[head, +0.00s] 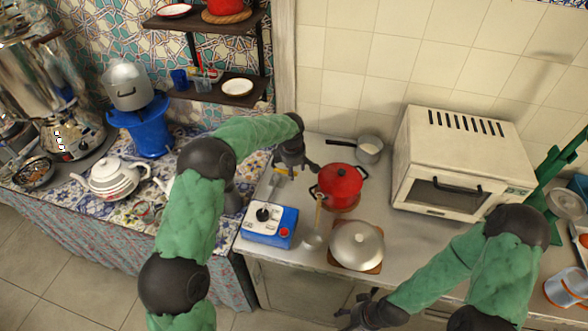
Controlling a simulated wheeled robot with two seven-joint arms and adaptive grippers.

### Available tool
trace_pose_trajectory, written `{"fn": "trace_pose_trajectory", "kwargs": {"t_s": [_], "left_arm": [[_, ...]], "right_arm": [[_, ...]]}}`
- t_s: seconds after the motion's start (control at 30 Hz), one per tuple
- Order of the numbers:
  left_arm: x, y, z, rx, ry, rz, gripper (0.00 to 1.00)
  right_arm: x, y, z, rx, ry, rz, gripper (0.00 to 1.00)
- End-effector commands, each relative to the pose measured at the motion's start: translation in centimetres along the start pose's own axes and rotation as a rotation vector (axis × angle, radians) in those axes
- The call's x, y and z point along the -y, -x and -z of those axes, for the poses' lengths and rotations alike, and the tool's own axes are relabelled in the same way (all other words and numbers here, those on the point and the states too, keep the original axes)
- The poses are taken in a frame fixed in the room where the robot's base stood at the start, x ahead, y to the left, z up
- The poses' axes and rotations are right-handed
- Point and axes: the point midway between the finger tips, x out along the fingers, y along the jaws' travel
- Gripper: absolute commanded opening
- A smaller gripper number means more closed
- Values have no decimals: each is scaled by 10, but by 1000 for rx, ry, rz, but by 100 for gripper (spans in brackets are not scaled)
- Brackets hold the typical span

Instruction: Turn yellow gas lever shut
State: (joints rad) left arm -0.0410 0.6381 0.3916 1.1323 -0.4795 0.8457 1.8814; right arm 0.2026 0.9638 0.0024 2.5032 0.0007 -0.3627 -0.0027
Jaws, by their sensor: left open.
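The yellow gas lever (283,172) is a small yellow piece near the wall at the left end of the grey counter, left of the red pot. My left gripper (295,165) is open, pointing down from above right beside the lever. One finger is close to the lever and the other reaches toward the red pot; I cannot tell whether it touches the lever. The gripper partly hides the fitting around the lever. My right gripper (358,308) is low at the counter's front edge, far from the lever; its jaw state is unclear.
The red pot (340,184) stands close right of my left gripper. A small saucepan (369,150) is behind it. A lidded pan (357,245), a ladle (312,240) and a blue-and-white box (269,225) are in front. A white oven (463,160) stands right.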

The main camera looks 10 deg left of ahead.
Motion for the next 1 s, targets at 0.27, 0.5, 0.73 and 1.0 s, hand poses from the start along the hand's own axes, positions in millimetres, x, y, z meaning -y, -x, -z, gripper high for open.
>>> {"fn": "trace_pose_trajectory", "kwargs": {"t_s": [0.27, 0.5, 0.73, 1.0], "left_arm": [[-1, 49, 0, 0, 0, -4, 49], [-1, 92, 0, 0, 1, -3, 49], [0, 112, 0, 0, 1, 0, 49], [0, 114, 0, 0, 1, 0, 49]], "right_arm": [[0, 0, 0, 0, 0, 0, 63], [0, 0, 0, 0, 0, 0, 63], [0, 0, 0, 0, 0, 0, 63], [0, 0, 0, 0, 0, 0, 63]]}}
